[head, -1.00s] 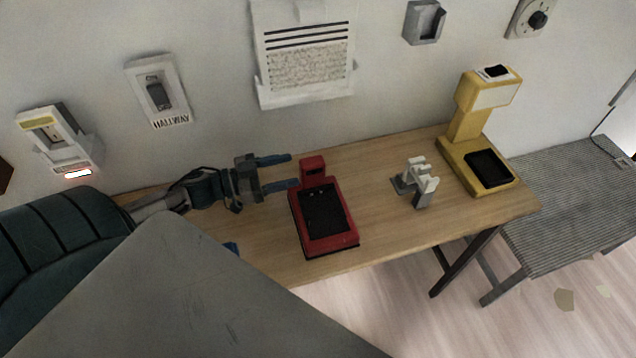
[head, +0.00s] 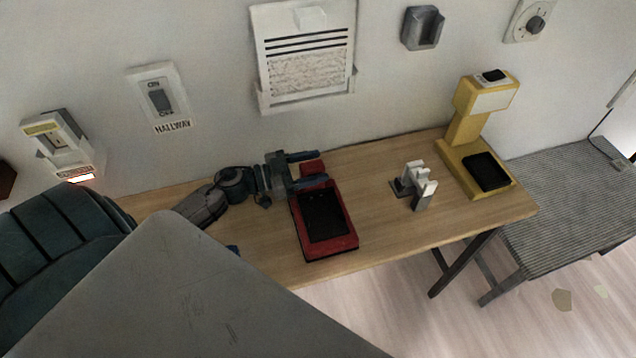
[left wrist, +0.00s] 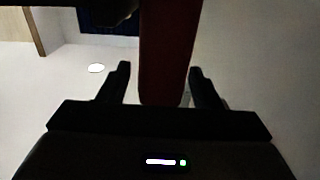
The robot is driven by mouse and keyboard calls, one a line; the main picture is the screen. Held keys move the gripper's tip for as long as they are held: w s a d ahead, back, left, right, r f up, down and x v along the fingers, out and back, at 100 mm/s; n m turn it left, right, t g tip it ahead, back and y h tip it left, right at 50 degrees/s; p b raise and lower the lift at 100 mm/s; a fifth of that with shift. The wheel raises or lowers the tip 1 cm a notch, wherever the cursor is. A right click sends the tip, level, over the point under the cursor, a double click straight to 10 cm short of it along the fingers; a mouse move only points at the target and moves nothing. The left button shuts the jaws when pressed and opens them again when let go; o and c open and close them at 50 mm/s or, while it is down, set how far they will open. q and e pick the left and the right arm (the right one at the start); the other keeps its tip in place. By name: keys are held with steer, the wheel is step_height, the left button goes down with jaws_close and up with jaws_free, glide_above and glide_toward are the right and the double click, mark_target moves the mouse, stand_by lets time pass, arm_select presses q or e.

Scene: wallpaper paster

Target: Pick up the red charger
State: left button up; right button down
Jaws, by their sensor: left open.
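The red charger (head: 325,222) stands on the wooden table, with a black flat tray area and a raised red post (head: 313,168) at its back. My left gripper (head: 318,168) is open at the post, its fingers pointing right and partly hiding it. In the left wrist view, the dark red post (left wrist: 166,55) shows between the two open fingers (left wrist: 158,85). I cannot tell whether the fingers touch it. My right gripper is not in view.
A small white and grey device (head: 417,184) and a yellow charger (head: 466,140) stand further right on the wooden table (head: 375,165). A grey ribbed bench (head: 570,200) is beyond its right end. The wall behind carries switches and a paper holder (head: 305,50).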

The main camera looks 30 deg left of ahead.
arm_select(q)
jaws_close()
steer(key=shift+r, duration=0.1)
stand_by(1.3)
